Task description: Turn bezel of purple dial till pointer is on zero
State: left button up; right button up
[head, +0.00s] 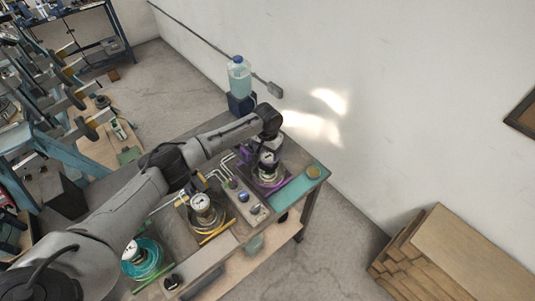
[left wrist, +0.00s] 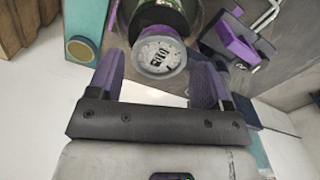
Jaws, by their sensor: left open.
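The purple dial (head: 268,180) stands at the right part of the bench, partly hidden by my left arm. In the left wrist view the dial (left wrist: 159,54) shows a pale face with dark marks, a grey bezel and a purple body behind it. The pointer's reading is too small to tell. My left gripper (head: 268,151) is over this dial. In the left wrist view its two purple-padded fingers (left wrist: 157,68) are open, one on each side of the bezel, with gaps visible. My right gripper is not in view.
A yellow-based dial (head: 201,203) and a teal-based dial (head: 134,252) stand farther left on the bench. A panel with knobs (head: 243,199) lies beside the purple dial. A bottle (head: 239,77) stands behind. Stacked boards (head: 445,255) lie at right.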

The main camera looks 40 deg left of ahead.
pick_arm(q)
jog(key=shift+f, duration=0.95)
jog(key=c, duration=0.6)
jog(key=shift+r+n+p, duration=0.25)
jog(key=shift+n+p, duration=0.15)
jog(key=shift+p, duration=0.65)
jog(key=shift+c, duration=0.2)
jog(key=shift+d+f, duration=0.1)
jog(key=shift+f, duration=0.1)
jog(key=o, duration=0.6)
jog(key=shift+o, duration=0.2)
